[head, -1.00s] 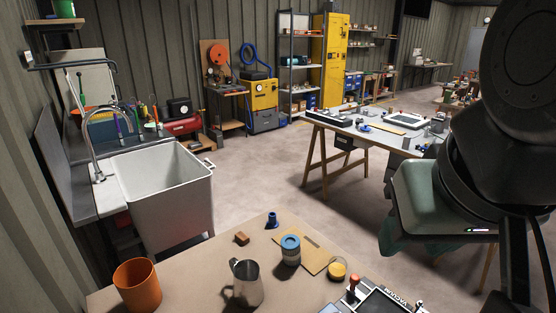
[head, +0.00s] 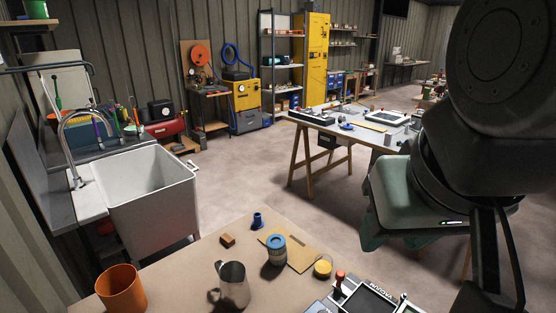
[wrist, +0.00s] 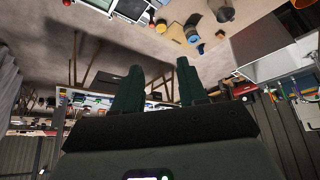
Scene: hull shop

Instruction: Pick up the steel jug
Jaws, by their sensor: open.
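The steel jug (head: 235,288) stands upright on the near brown tabletop (head: 185,268), with its handle to the left. It also shows small near the top of the wrist view (wrist: 225,13). In the wrist view my gripper (wrist: 158,68) has its two dark green fingers apart with nothing between them. The jug is well beyond the fingers, up and to the right there. In the head view my arm fills the right side and the fingers cannot be made out.
Around the jug stand an orange cup (head: 121,289), a brown block (head: 227,240), a blue-lidded can (head: 276,250), a yellow-topped pot (head: 323,267) and a blue bottle (head: 257,220). A white sink (head: 155,200) is at left. A trestle table (head: 350,135) stands behind, across open floor.

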